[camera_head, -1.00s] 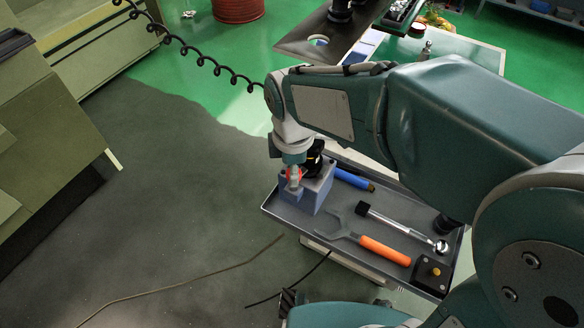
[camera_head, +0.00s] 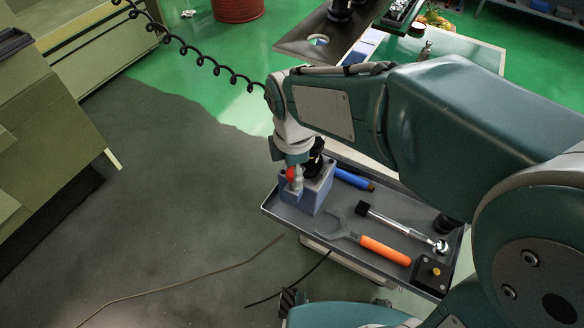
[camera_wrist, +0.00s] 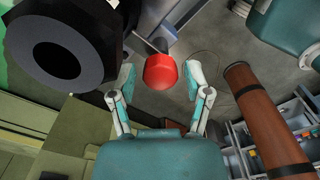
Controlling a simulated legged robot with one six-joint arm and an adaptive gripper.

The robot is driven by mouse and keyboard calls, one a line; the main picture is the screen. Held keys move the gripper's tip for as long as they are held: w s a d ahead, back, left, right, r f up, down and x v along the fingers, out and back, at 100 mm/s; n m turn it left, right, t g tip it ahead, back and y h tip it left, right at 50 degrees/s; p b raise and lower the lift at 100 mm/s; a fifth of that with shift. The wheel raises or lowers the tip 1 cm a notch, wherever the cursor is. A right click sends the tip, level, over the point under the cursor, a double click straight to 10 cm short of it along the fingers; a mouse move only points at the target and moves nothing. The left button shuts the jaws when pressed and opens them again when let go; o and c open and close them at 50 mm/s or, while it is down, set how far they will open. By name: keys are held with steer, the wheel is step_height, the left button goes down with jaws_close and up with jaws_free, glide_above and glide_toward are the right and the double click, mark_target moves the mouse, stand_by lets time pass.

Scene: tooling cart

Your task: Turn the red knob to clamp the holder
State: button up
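The red knob (camera_wrist: 160,73) is in the upper middle of the wrist view. My gripper (camera_wrist: 160,82) is open, with one finger on each side of the knob and a visible gap on both sides. In the head view the red knob (camera_head: 291,174) shows at the front of a blue-grey block (camera_head: 317,192), just below my gripper (camera_head: 294,179). One pale finger stands at its right. The black tool holder (camera_head: 316,158) sits upright in the block, partly hidden by my wrist. Its round hollow end (camera_wrist: 58,60) fills the upper left of the wrist view.
The block stands on a grey cart tray (camera_head: 333,222). Open floor lies left of the cart.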

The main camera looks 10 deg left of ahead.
steer(key=shift+r, duration=0.1)
step_height(320, 180, up, 12)
stand_by(0.7)
stand_by(0.3)
steer(key=s+d+f+m+t, duration=0.1)
steer(key=s+d+m, duration=0.3)
steer(key=d+m, duration=0.6)
steer(key=s+d+f+m+t, duration=0.2)
steer(key=s+d+m+t, duration=0.2)
steer(key=d+m, duration=0.6)
steer(key=shift+s+m+t, duration=0.2)
steer(key=shift+m+t, duration=0.1)
steer(key=shift+m, duration=0.9)
steer(key=shift+d+f, duration=0.1)
